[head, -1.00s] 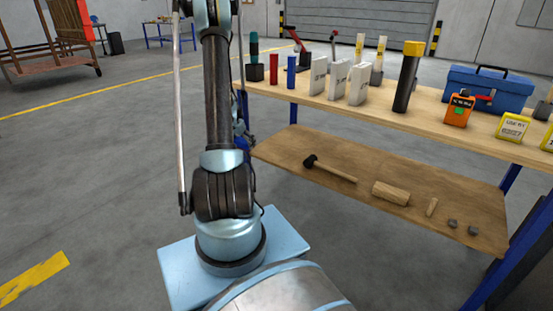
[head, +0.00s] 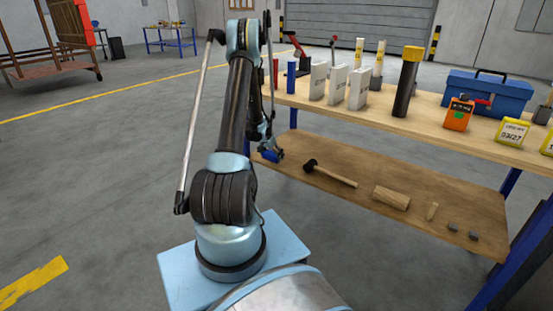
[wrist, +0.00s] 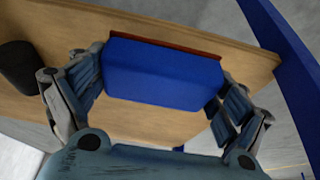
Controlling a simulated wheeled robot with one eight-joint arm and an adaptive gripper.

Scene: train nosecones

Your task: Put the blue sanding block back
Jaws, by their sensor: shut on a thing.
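My gripper (wrist: 163,95) is shut on the blue sanding block (wrist: 165,75), with a finger against each short side. The block has a blue body and a thin reddish-brown layer along its far edge in the wrist view. In the head view the block (head: 271,156) is a small blue shape under my arm, at the left end of the workbench's lower shelf (head: 345,158). Behind the block, the wrist view shows a pale wooden board (wrist: 225,50). I cannot tell how far the block is from it.
The lower shelf carries a hammer (head: 333,174), a wooden block (head: 391,197) and small pieces. The bench top (head: 420,115) holds white boxes (head: 337,84), a black cylinder with yellow cap (head: 406,85) and a blue toolbox (head: 487,94). A blue post (wrist: 285,60) stands close right in the wrist view.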

